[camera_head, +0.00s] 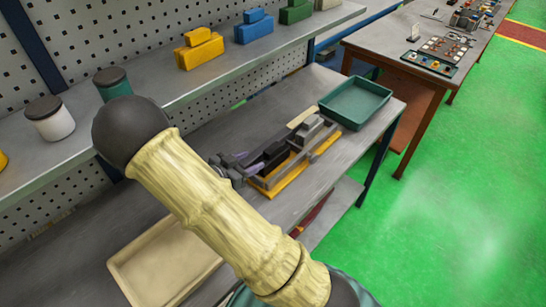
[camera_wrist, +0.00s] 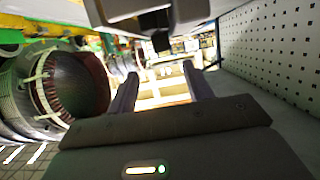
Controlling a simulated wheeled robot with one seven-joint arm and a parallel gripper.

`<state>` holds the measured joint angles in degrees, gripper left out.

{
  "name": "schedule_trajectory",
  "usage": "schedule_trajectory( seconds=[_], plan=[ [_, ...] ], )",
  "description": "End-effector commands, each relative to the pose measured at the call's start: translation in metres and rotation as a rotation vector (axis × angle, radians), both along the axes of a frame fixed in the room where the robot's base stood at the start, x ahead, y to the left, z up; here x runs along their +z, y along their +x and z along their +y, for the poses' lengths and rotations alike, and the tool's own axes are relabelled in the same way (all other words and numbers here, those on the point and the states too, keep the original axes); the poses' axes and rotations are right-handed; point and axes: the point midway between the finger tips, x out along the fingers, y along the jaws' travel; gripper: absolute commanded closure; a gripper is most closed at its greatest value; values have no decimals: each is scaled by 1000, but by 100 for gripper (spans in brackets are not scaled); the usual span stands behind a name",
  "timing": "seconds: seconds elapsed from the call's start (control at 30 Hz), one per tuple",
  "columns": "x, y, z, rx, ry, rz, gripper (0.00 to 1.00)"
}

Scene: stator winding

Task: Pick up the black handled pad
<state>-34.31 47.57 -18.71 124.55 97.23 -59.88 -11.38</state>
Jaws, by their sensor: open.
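The task's pad is not clear to me. A dark piece (camera_head: 268,157) lies on the yellow-based rack (camera_head: 264,191) in the head view and may be the black handled pad. In the wrist view a small black part (camera_wrist: 157,30) hangs at the top centre, above and beyond the fingertips; I cannot tell whether it is the same thing. My gripper (camera_wrist: 160,80) shows in the wrist view with its two fingers apart and nothing visible between them. In the head view my arm crosses the near side of the rack, and I cannot pick out the fingertips clearly.
A green tray (camera_head: 355,103) stands right of the rack, and a beige tray (camera_head: 165,258) lies front left. A shelf (camera_head: 150,105) with jars and coloured blocks runs behind. In the wrist view a wound stator (camera_wrist: 75,85) is close on the left, and pegboard (camera_wrist: 275,50) is right.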

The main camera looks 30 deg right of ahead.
Motion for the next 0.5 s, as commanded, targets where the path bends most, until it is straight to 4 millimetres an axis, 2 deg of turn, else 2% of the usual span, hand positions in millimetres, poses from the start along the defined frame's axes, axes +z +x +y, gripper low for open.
schedule_trajectory(
  seconds=[0.03,0.3,0.5],
  plan=[
    [-2,3,-10,-5,-2,1,49],
    [-15,18,-50,-2,0,1,49],
    [-19,22,-58,2,0,-1,49]
  ],
)
